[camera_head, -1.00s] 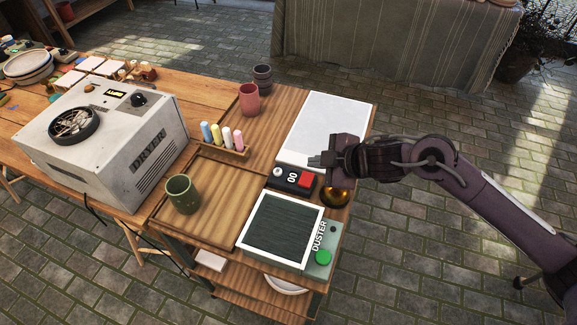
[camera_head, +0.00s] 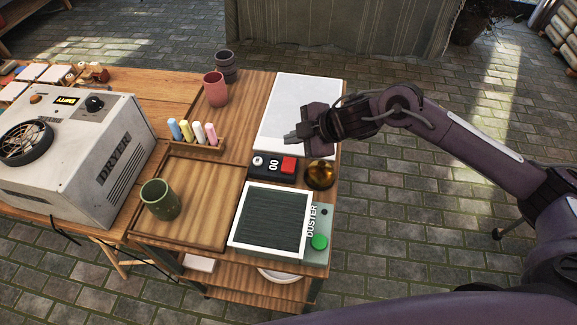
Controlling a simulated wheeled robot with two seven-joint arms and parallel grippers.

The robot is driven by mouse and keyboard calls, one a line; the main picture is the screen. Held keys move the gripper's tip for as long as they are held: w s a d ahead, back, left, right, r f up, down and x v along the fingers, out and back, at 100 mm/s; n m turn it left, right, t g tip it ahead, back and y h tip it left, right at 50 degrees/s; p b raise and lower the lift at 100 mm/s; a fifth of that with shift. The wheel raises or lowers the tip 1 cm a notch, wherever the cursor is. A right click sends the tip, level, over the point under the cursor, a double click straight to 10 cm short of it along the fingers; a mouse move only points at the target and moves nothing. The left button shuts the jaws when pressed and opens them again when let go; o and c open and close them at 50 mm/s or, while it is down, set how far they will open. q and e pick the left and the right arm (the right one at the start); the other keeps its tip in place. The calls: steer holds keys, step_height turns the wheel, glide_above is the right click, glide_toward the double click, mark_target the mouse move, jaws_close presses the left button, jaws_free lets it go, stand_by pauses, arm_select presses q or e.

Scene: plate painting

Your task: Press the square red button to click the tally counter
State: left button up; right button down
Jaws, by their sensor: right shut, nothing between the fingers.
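The tally counter (camera_head: 272,167) is a small dark box on the wooden table, with a white number display, a round pale knob at its left end and a square red button (camera_head: 289,164) at its right end. My right gripper (camera_head: 291,137) is shut and empty. It appears above and just behind the red button in the picture, apart from it, with its fingertips pointing left. The button's top shows clearly. My left gripper is not in view.
A brass dome (camera_head: 320,174) stands right of the counter, close to my right gripper. A white panel (camera_head: 300,105) lies behind, and the duster (camera_head: 318,222) with a green button is in front. A green cup (camera_head: 160,199), chalk holder (camera_head: 196,143) and dryer (camera_head: 75,150) are left.

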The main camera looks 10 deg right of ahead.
steer(key=b, duration=0.4)
glide_above(293, 165)
step_height(293, 165, down, 6)
steer(key=shift+r, duration=0.25)
steer(key=shift+f+b, duration=0.45)
steer(key=shift+f, duration=0.15)
stand_by(0.7)
steer(key=shift+f, duration=0.15)
steer(key=shift+f, duration=0.3)
